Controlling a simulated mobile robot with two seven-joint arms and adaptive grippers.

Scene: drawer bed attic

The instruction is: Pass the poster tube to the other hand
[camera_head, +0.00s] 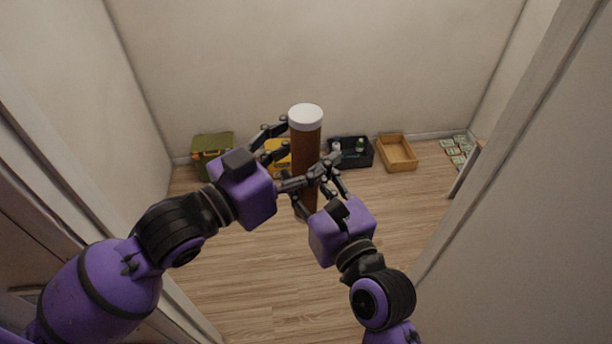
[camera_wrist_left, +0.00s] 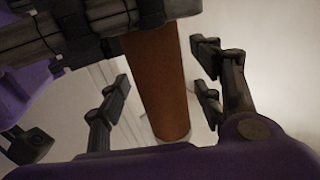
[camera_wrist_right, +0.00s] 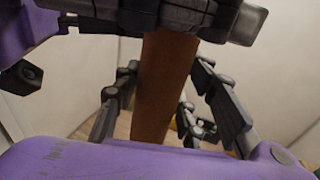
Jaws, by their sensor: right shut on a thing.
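The poster tube (camera_head: 306,141) is a long brown cylinder with a white cap, standing upright in mid-air in front of me in the head view. My right gripper (camera_head: 315,188) is shut on its lower part. My left gripper (camera_head: 298,152) is open higher up, with its fingers on either side of the tube. In the left wrist view the tube (camera_wrist_left: 156,90) passes between the left fingers, with a visible gap to them. In the right wrist view the tube (camera_wrist_right: 163,90) runs between the right fingers. The grippers overlap in the head view and hide part of the tube.
Along the back wall stand a green toolbox (camera_head: 212,142), a yellow item (camera_head: 277,158) partly hidden, a black crate (camera_head: 352,163) with things in it and an empty wooden tray (camera_head: 398,165). Several small packets (camera_head: 454,149) lie at the right. The wooden floor (camera_head: 290,285) is clear.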

